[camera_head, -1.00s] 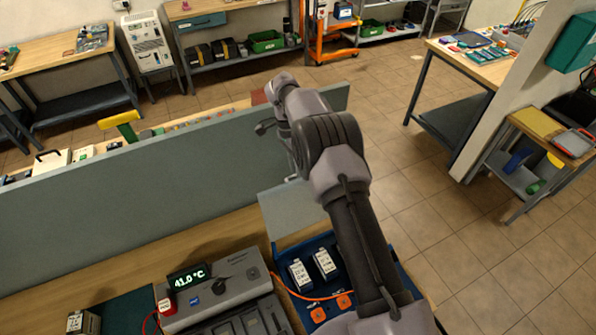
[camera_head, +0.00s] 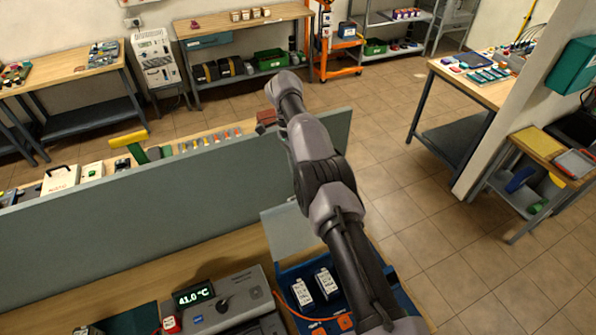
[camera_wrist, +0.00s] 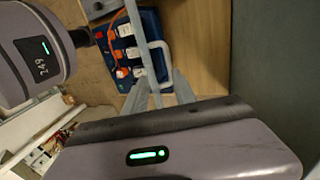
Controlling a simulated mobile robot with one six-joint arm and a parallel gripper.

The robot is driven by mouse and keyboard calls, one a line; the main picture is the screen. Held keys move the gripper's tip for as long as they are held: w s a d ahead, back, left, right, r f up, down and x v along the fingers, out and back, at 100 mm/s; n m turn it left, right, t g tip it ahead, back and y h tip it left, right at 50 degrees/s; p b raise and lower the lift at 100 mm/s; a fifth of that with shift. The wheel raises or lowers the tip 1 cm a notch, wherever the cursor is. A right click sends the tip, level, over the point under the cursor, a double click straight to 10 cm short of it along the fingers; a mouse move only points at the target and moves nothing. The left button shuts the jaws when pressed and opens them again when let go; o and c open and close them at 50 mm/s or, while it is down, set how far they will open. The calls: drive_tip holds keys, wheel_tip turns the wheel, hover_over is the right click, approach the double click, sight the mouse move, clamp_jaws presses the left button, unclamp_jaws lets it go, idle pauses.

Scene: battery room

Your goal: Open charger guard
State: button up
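A pale, thin panel (camera_head: 290,232), which looks like the charger guard, stands at the back of a blue battery tray (camera_head: 283,272) in the head view. In the wrist view the panel (camera_wrist: 145,45) shows nearly edge-on, with a white loop handle (camera_wrist: 165,62) on its right side. My gripper (camera_wrist: 160,85) has its two grey fingers apart, one on each side of the panel's line of sight. I cannot tell whether they touch it. In the head view my gripper is hidden. White batteries (camera_head: 302,290) with orange parts sit in the tray.
A grey charger unit (camera_head: 240,295) with a 41.0 °C display (camera_head: 193,295) stands left of the tray. A tall grey-green divider (camera_head: 130,215) runs behind the bench. Tiled floor (camera_head: 420,240) is open to the right.

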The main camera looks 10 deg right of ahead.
drive_tip(key=c, duration=0.3)
drive_tip(key=n, duration=0.2)
drive_tip(key=shift+w+r+n+b, duration=0.1)
drive_tip(key=shift+w+n+b, duration=0.2)
drive_tip(key=shift+w, duration=0.1)
drive_tip(key=c, duration=0.4)
drive_tip(key=n, duration=0.3)
drive_tip(key=w+a+n+t+b, duration=0.1)
drive_tip(key=n, duration=0.1)
drive_tip(key=n+t, duration=0.1)
drive_tip(key=n, duration=0.2)
drive_tip(key=shift+w+a+r+n, duration=0.2)
drive_tip(key=shift+w+r+n, duration=0.1)
drive_tip(key=shift+r, duration=0.05)
clamp_jaws()
wheel_tip(320, 180, down, 8)
drive_tip(key=s+a+n+t+y, duration=0.1)
drive_tip(key=s+n+t, duration=0.1)
drive_tip(key=n, duration=0.4)
drive_tip(key=shift+s+a+n+t+p, duration=0.2)
drive_tip(key=shift+s+n+t+p, duration=0.1)
drive_tip(key=shift+s+p, duration=0.15)
drive_tip(key=shift+f, duration=0.1)
